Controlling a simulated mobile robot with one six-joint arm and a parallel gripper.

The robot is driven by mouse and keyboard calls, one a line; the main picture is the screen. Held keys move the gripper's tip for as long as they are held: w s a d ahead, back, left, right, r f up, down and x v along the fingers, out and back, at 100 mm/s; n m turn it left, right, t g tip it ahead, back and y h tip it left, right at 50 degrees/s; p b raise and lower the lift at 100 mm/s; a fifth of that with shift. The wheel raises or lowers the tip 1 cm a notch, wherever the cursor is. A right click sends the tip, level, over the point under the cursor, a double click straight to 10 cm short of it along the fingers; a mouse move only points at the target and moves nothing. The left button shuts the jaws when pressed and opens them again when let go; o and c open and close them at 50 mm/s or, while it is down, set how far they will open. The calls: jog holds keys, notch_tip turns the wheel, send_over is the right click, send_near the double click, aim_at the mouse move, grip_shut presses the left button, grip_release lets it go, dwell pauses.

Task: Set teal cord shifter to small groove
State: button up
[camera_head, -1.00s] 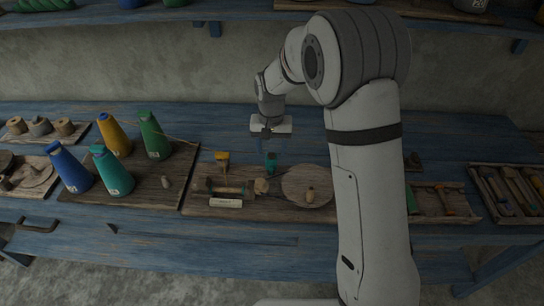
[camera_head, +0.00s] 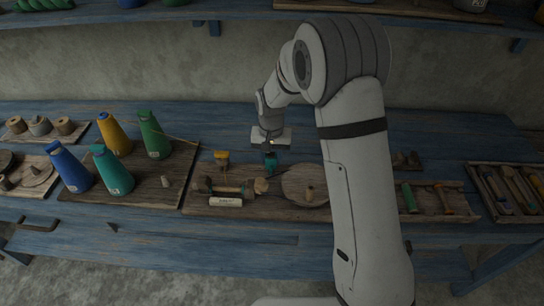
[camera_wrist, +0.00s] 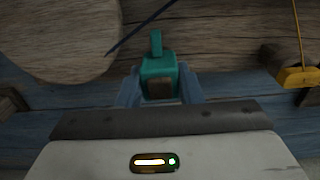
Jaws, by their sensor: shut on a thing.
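The teal cord shifter (camera_head: 270,161) is near the back edge of the middle wooden board, left of the round disc. In the wrist view, the teal shifter (camera_wrist: 158,68) is a teal block with an upright tab and a brown patch on its near face. My gripper (camera_head: 270,153) is above it, pointing down. In the wrist view, my gripper (camera_wrist: 160,88) has its two blue-grey fingers shut on the block's sides. A yellow shifter (camera_head: 221,156) stands to the left and also shows in the wrist view (camera_wrist: 298,77). The small groove cannot be made out.
A wooden disc (camera_head: 304,184) with a peg lies to the right. A wooden roller (camera_head: 229,186) and white label (camera_head: 226,201) are in front. Coloured cones, including a teal one (camera_head: 112,172), stand at left. Tool trays (camera_head: 440,205) lie right. A dark cord (camera_wrist: 140,28) crosses the wrist view.

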grip_shut()
jog(key=shift+w+r+p, duration=0.1)
jog(key=shift+r+p, duration=0.25)
jog(key=shift+r, duration=0.8)
jog(key=shift+o, duration=2.2)
grip_release()
jog(key=shift+r, duration=0.1)
jog(key=shift+o, duration=1)
jog(key=shift+r+b, duration=0.3)
jog(key=shift+r, duration=3.5)
